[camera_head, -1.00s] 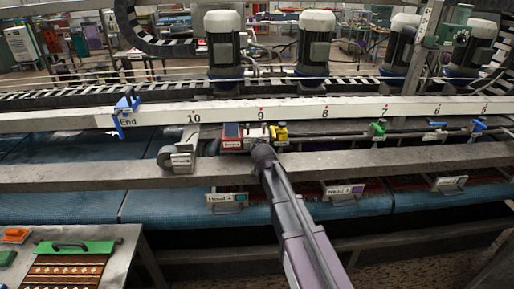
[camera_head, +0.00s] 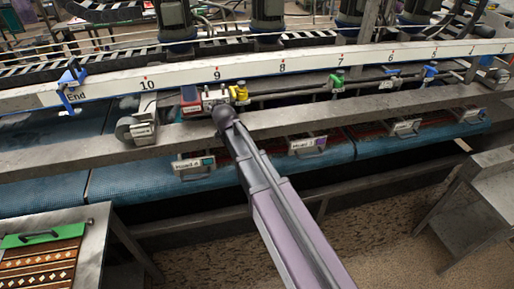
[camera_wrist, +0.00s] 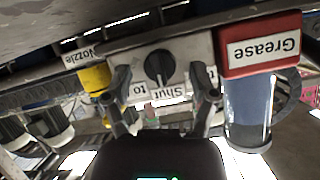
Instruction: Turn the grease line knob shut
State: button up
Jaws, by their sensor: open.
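The grease line knob (camera_wrist: 159,67) is a round black knob on a grey metal box (camera_wrist: 143,44), seen upside down in the wrist view. Its raised grip runs roughly up and down the picture. A "Shut" label (camera_wrist: 169,91) lies just below it; another label at right is partly hidden by a finger. My gripper (camera_wrist: 162,78) is open, with one finger on each side of the knob; contact is unclear. In the head view the box (camera_head: 213,97) sits on the machine's rail, and the dark end of my arm hides the knob.
A red block marked "Grease" (camera_wrist: 262,45) with a bluish cup (camera_wrist: 248,105) is beside the box. A yellow nozzle part (camera_wrist: 95,76) is on its other side. The grey beam (camera_head: 170,139) runs close under my arm. A metal table (camera_head: 482,200) stands right.

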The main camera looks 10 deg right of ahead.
jog(key=shift+a+n+h, duration=0.2)
jog(key=shift+n+h, duration=0.8)
jog(key=shift+a+f+n+t+h+b, duration=0.1)
jog(key=shift+n+t+h+b, duration=0.15)
jog(key=shift+n+h+b, duration=0.25)
jog(key=shift+a+f+n+t+h+b, duration=0.1)
jog(key=shift+n+t+h+b, duration=0.2)
jog(key=shift+n, duration=0.4)
jog(key=n+h+b, duration=0.2)
jog(key=shift+f+n+t, duration=0.15)
jog(key=shift+n+t, duration=0.2)
jog(key=shift+n, duration=0.05)
jog(key=shift+s+a+r+h, duration=0.1)
jog(key=shift+s+r+h, duration=0.1)
jog(key=shift+s+h, duration=0.1)
jog(key=p+v, duration=0.4)
jog(key=v, duration=1)
jog(key=s+d+f+m+g, duration=0.2)
jog(key=s+d+f+g, duration=0.1)
jog(key=d, duration=0.4)
jog(key=s+d+f+m+g+b, duration=0.1)
jog(key=s+d+f+g, duration=0.3)
jog(key=d+f, duration=0.2)
jog(key=s+d+f+m+g+b, duration=0.1)
jog(key=s+d+f+m+g, duration=0.1)
jog(key=d+f, duration=0.3)
jog(key=shift+s+d+m+g, duration=0.3)
jog(key=shift+s+d+g, duration=0.6)
jog(key=shift+d, duration=1.5)
